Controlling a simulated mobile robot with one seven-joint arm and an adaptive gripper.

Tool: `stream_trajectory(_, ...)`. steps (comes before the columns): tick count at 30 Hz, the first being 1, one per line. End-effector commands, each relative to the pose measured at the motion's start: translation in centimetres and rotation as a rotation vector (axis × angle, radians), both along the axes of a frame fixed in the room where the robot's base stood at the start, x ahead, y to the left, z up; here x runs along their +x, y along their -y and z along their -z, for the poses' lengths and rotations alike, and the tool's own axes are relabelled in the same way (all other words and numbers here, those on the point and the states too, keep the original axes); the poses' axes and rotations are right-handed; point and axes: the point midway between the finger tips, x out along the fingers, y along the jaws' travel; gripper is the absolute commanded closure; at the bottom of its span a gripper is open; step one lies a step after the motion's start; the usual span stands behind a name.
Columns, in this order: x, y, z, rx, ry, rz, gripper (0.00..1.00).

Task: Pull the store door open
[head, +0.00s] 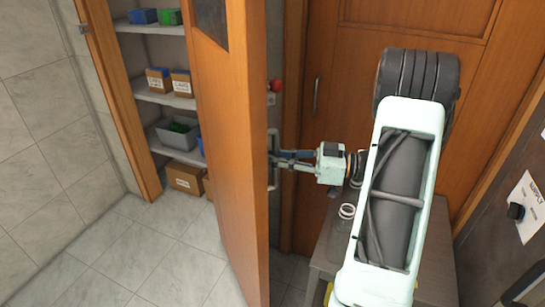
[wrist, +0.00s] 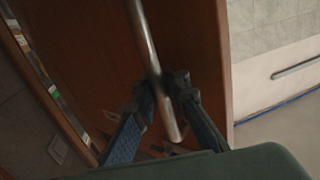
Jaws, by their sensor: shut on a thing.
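The wooden store door (head: 232,140) stands ajar in the head view, with the shelved store showing to its left. It has a dark window panel at the top. A vertical metal bar handle (head: 273,180) is on the door's right face; it also shows in the wrist view (wrist: 145,35), running down between my fingers. My gripper (head: 275,160) reaches in from the right and is shut on the handle. In the wrist view both fingertips (wrist: 163,88) sit at the bar's two sides.
Store shelves (head: 165,97) hold small boxes and a grey bin (head: 174,138); cardboard boxes (head: 184,177) stand on the floor. A grey table (head: 330,245) with a glass jar (head: 345,212) is under my arm. The tiled floor (head: 150,250) left of the door is clear.

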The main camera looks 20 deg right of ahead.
Motion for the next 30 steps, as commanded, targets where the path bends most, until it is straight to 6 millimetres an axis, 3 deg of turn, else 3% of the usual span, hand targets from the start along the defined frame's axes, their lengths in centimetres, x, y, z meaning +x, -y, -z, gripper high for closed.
stream_trajectory(8,-0.4,0.1,0.4,0.001,-0.013,-0.003,1.00)
stream_trajectory(9,-0.4,0.1,0.4,0.001,-0.013,-0.003,0.84)
stream_trajectory(13,-0.3,0.0,0.3,0.000,-0.009,-0.003,0.71)
stream_trajectory(23,-0.3,0.3,0.2,-0.002,-0.005,-0.002,0.71)
stream_trajectory(30,-2.3,3.7,0.2,-0.001,-0.004,0.002,0.71)
